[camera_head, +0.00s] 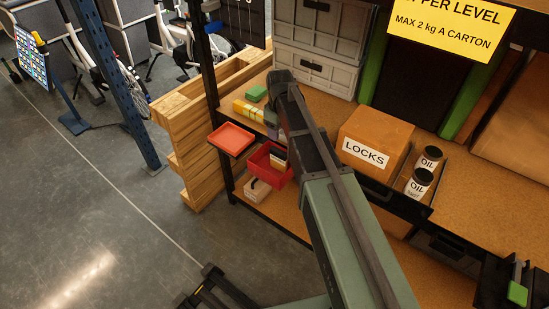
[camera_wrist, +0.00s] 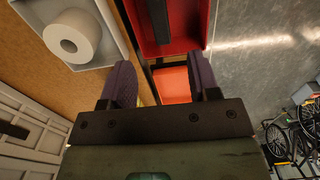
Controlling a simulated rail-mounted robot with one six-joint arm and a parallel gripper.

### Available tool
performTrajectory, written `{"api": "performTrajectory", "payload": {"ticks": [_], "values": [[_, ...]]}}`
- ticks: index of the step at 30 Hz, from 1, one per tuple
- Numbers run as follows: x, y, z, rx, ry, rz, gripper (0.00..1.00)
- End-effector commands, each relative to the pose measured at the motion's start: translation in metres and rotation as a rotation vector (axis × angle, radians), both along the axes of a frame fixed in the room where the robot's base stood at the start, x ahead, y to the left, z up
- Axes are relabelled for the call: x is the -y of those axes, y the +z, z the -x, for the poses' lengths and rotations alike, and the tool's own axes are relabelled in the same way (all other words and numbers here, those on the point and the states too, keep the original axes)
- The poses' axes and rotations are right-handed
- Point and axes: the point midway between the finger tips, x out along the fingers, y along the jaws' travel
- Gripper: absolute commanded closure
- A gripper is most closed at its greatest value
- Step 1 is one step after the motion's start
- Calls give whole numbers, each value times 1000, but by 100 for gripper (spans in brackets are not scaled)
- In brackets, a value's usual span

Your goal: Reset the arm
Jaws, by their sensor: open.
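My gripper (camera_wrist: 163,82) shows in the wrist view with its two dark purple fingers spread apart and nothing held between them. A red-orange tray (camera_wrist: 173,88) shows below, in the gap between the fingers. In the head view my arm reaches up over the shelf, and the gripper is mostly hidden behind the arm.
A red bin (camera_head: 262,172) and flat red tray (camera_head: 231,138) sit at the shelf's left end. A LOCKS carton (camera_head: 375,136) and oil jars (camera_head: 419,182) stand right of my arm. Grey crates (camera_head: 316,72) stand behind. Floor at left is open.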

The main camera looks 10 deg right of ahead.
Motion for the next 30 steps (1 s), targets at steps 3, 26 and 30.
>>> {"api": "performTrajectory", "payload": {"ticks": [3,26,30], "values": [[0,-1,0,0,0,0,44],[0,28,193,0,-715,1,44],[0,37,221,0,-725,1,44]]}}
